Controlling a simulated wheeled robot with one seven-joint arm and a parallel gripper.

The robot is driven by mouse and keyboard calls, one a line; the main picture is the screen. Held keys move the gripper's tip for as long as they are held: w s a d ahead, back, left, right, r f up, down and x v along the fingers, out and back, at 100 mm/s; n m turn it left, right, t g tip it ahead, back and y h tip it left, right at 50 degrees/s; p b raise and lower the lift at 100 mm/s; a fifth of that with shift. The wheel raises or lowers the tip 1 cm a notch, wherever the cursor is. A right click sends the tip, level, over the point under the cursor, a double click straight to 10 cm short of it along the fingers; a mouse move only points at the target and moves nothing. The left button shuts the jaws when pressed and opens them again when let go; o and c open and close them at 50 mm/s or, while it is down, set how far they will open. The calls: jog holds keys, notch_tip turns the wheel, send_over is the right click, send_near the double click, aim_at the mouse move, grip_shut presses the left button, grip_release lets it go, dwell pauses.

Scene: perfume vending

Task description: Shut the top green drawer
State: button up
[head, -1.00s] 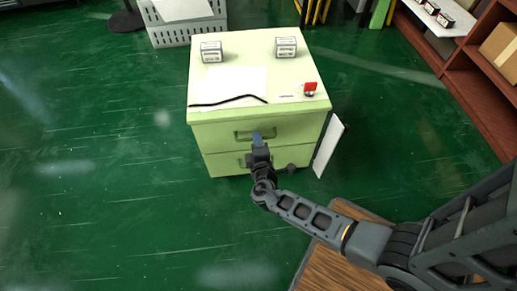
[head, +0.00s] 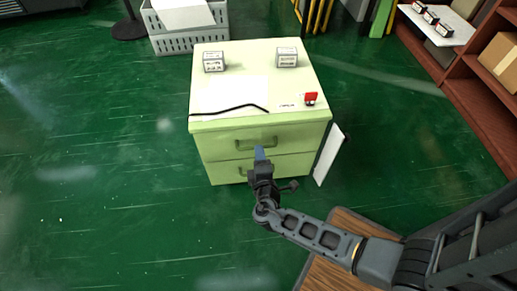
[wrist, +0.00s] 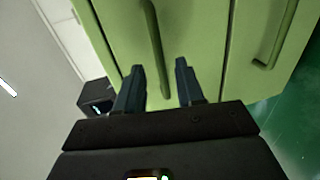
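The green cabinet (head: 291,103) stands ahead of me with two drawers. The top green drawer (head: 222,143) looks about flush with the front, and I see no clear gap around it. Its handle (head: 257,143) is a bar at mid-front; it also shows in the wrist view (wrist: 154,40). The lower drawer (head: 222,172) also looks shut. My gripper (head: 260,153) is in front of the cabinet, just below the top handle in the head view. In the wrist view my gripper (wrist: 159,66) has its fingers apart with nothing held, facing the top drawer's handle end.
Two small boxes (head: 214,62) (head: 287,57), a black cable (head: 230,108) and a red item (head: 311,98) lie on the cabinet top. A white panel (head: 328,155) stands at its right side. Shelves (head: 470,70) are at right. Green floor (head: 90,170) is clear at left.

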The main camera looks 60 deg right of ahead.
jog(key=shift+v, duration=2.2)
jog(key=s+a+f+m+g+y, duration=0.15)
jog(key=s+a+y, duration=0.35)
jog(key=s, duration=0.7)
jog(key=s+a+r+m+t+y, duration=0.1)
jog(key=s+a+r+t+y, duration=0.1)
jog(key=s+a+r+y, duration=0.4)
jog(key=s+a+r+m+t+p, duration=0.1)
jog(key=r+p, duration=0.9)
jog(key=r, duration=1.3)
jog(key=s+a+r+m+t+y+p, duration=0.1)
jog(key=r+p, duration=1)
jog(key=r, duration=1.2)
jog(key=s+a+m+t, duration=0.1)
jog(key=a+m+t, duration=0.1)
jog(key=m, duration=0.1)
jog(key=shift+r+t, duration=0.25)
jog(key=shift+t, duration=0.1)
